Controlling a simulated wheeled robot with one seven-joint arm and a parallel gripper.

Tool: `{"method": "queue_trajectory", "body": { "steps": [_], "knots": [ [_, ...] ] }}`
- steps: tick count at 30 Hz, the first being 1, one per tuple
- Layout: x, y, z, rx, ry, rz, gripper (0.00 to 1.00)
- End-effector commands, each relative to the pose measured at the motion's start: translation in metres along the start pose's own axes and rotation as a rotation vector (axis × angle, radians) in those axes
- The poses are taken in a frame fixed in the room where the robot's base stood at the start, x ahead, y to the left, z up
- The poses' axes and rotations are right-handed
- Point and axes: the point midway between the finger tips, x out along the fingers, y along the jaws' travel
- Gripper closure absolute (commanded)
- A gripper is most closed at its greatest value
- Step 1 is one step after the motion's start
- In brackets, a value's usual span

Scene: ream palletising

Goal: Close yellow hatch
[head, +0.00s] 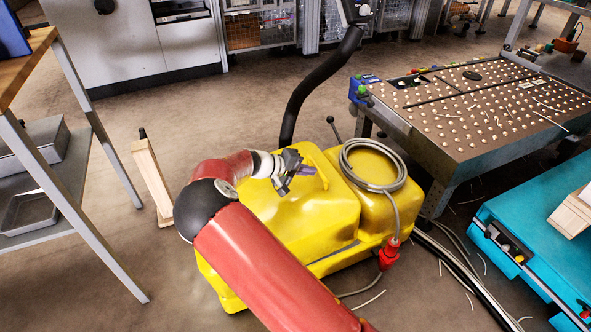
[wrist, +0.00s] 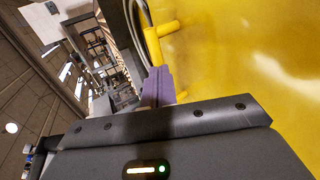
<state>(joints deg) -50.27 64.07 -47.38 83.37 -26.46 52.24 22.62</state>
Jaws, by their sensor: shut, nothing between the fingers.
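The yellow hatch (head: 310,218) is the rounded cover on the left part of a yellow floor machine in the head view. It looks lowered onto the body, but I cannot tell whether it sits fully flush. A yellow handle (head: 324,170) rises at its upper edge and also shows in the wrist view (wrist: 166,31). My gripper (head: 307,170) is shut and empty, its purple fingertips (wrist: 158,82) close beside the handle above the hatch. I cannot tell whether they touch. My red arm hides the machine's left part.
A grey hose (head: 348,160) coils over the machine's right yellow tank (head: 367,195), with a red plug (head: 389,254) below. A ball-topped table (head: 470,105) stands close on the right, a teal cart (head: 545,250) lower right.

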Motion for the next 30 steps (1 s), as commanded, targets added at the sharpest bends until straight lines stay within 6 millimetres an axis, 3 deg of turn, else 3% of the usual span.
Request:
{"method": "queue_trajectory", "body": {
  "steps": [15,24,30],
  "knots": [
    [0.011,-0.001,0.000,0.000,-0.001,-0.004,1.00],
    [0.056,-0.029,0.000,-0.001,-0.004,-0.116,1.00],
    [0.066,-0.034,0.000,-0.002,-0.002,-0.139,1.00]
  ]
}}
